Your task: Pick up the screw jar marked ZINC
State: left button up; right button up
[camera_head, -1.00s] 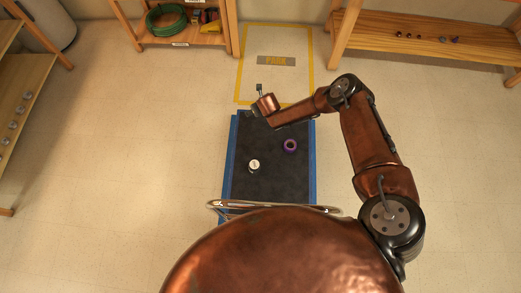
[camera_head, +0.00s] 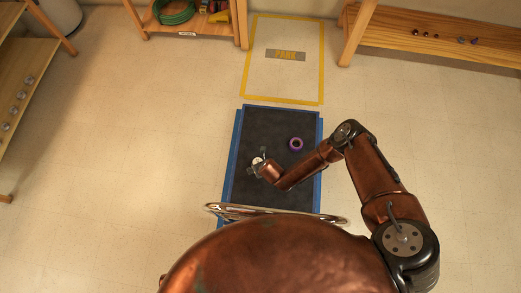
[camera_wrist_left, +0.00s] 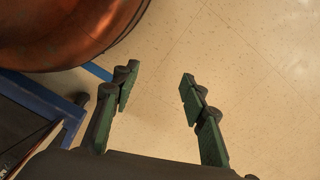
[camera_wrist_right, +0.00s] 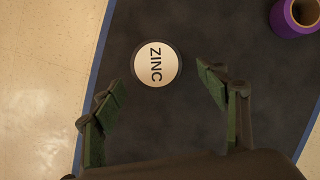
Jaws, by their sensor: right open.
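The screw jar marked ZINC (camera_wrist_right: 157,64) has a round white lid with black letters and a dark rim. It stands on the dark top of the blue-edged cart; it is small and partly covered in the head view (camera_head: 257,160). My right gripper (camera_wrist_right: 160,82) is open and empty, its fingertips on either side of the jar's near edge. In the head view my right gripper (camera_head: 261,163) is at the jar; whether it touches is unclear. My left gripper (camera_wrist_left: 160,73) is open and empty above bare floor, outside the head view.
A purple ring-shaped roll (camera_head: 296,144) sits on the cart (camera_head: 280,120), right of the jar; it also shows in the right wrist view (camera_wrist_right: 296,15). A metal handle (camera_head: 285,211) runs along the cart's near edge. Shelves stand left and behind. The yellow-outlined floor patch (camera_head: 284,80) is clear.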

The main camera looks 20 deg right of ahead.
jog(key=b+x, duration=0.3)
jog(key=x, duration=0.2)
jog(key=shift+b, duration=0.3)
jog(key=shift+w, duration=0.15)
pick_arm(q)
notch_tip(320, 180, up, 12)
jog(key=w+d, duration=0.1)
jog(key=shift+d+r, duration=0.15)
jog(key=shift+d, duration=0.2)
jog(key=shift+w, duration=0.1)
pick_arm(e)
jog(key=c, duration=1.6)
jog(key=shift+o, duration=0.2)
jog(key=shift+r, duration=0.1)
